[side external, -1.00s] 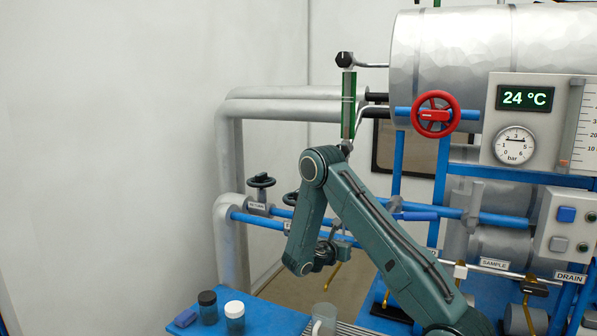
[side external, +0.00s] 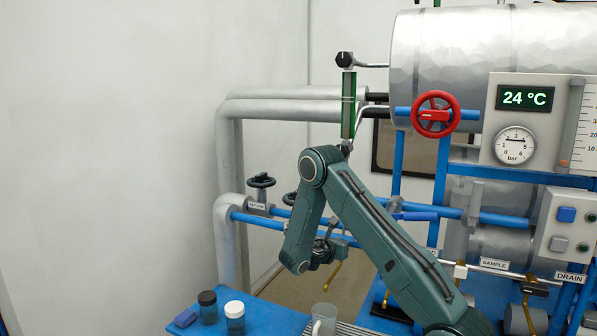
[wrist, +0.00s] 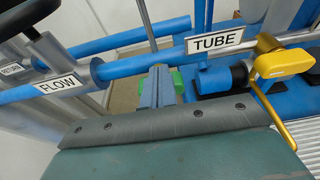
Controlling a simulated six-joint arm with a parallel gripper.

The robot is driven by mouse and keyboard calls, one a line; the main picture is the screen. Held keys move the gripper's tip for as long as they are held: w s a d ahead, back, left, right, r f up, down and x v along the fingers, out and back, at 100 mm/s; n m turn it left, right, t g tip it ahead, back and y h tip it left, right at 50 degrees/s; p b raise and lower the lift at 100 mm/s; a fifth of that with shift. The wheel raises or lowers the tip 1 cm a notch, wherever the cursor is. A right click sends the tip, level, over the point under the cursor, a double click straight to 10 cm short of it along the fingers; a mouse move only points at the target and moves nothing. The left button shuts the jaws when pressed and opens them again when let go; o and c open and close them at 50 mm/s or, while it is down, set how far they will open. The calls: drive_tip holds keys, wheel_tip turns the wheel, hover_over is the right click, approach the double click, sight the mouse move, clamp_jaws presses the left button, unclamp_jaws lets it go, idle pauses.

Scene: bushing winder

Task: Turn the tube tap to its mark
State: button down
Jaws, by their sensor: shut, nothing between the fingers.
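In the wrist view, the tube tap (wrist: 283,63) has a yellow handle on a metal fitting at the right, just past the white TUBE label (wrist: 221,42). A thin brass-coloured piece (wrist: 288,134) runs down below it. I cannot make out its mark. My gripper (wrist: 158,82) points forward with its fingers shut and empty, left of the tap and apart from it. In the side view my gripper is small and partly hidden near the blue pipes, and I cannot clearly pick out the tube tap there.
A blue pipe with a FLOW label (wrist: 58,84) crosses left in the wrist view. In the side view stand a red handwheel (side external: 435,114), SAMPLE (side external: 494,263) and DRAIN (side external: 570,278) labels, two lidded jars (side external: 234,318) and a clear mug (side external: 323,320) on the blue bench.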

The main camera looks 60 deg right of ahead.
drive_tip(key=shift+w+f, duration=0.15)
drive_tip(key=shift+w, duration=0.95)
idle(0.4)
drive_tip(key=shift+w+r, duration=0.15)
drive_tip(key=shift+r, duration=0.25)
idle(0.4)
drive_tip(key=v, duration=0.3)
drive_tip(key=f+v, duration=0.1)
drive_tip(key=v, duration=0.1)
drive_tip(key=shift+a+f, duration=0.1)
drive_tip(key=shift+a, duration=0.45)
drive_tip(key=s, duration=0.2)
drive_tip(key=s+a, duration=0.1)
drive_tip(key=s, duration=0.1)
idle(0.4)
drive_tip(key=shift+d, duration=0.2)
